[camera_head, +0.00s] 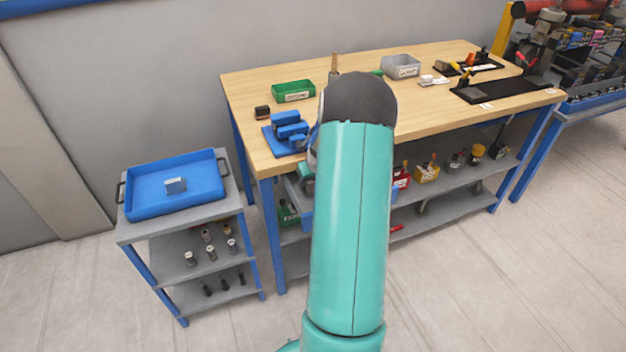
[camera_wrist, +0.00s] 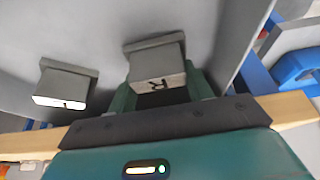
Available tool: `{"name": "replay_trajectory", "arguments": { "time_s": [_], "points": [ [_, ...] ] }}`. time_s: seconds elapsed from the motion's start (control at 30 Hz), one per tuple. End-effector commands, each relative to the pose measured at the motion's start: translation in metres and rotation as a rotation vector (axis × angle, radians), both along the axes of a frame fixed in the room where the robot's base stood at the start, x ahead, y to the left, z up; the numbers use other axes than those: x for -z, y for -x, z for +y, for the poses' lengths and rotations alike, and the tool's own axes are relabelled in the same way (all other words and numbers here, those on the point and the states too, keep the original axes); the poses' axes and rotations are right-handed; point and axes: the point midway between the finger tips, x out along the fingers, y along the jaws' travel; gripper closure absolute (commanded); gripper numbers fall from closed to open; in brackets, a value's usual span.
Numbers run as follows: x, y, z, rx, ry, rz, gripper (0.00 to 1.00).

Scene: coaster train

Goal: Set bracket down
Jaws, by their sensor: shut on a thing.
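In the wrist view, my gripper (camera_wrist: 160,88) is shut on a grey bracket (camera_wrist: 157,62), a blocky piece with a wider top plate and a pale face marked R. A second, similar grey bracket (camera_wrist: 67,85) stands apart to its left, its pale face carrying a small dark mark. Both show against a broad grey surface (camera_wrist: 95,25); whether the held bracket touches it, I cannot tell. In the head view, my arm hides the gripper and the held bracket. Another small grey block (camera_head: 175,185) lies in the blue tray (camera_head: 146,208) on the cart.
The wooden workbench (camera_head: 440,110) carries a blue vise (camera_head: 290,128), a green bin (camera_head: 293,91), a grey bin (camera_head: 401,66) and black tool holders (camera_head: 502,91). Its lower shelf holds several containers. The cart (camera_head: 138,231) stands left of the bench, with floor between them.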

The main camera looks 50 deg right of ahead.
Motion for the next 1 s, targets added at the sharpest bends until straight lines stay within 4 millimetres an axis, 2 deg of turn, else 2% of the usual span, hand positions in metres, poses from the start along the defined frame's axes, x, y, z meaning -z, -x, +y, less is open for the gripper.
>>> {"name": "replay_trajectory", "arguments": {
  "time_s": [0.23, 0.27, 0.33, 0.37, 0.73, 0.87, 1.0],
  "points": [
    [0.003, 0.000, -0.001, 0.000, 0.001, -0.001, 0.87],
    [0.003, 0.000, 0.000, 0.000, -0.001, 0.001, 0.43],
    [0.003, 0.000, 0.000, 0.000, -0.001, 0.001, 0.30],
    [0.003, 0.000, 0.000, 0.000, -0.001, 0.001, 0.28],
    [-0.003, 0.001, 0.000, 0.000, 0.001, 0.000, 0.28],
    [-0.020, 0.007, 0.003, 0.000, 0.002, -0.001, 0.28],
    [-0.047, 0.016, 0.008, 0.001, 0.003, -0.002, 0.28]
  ]
}}
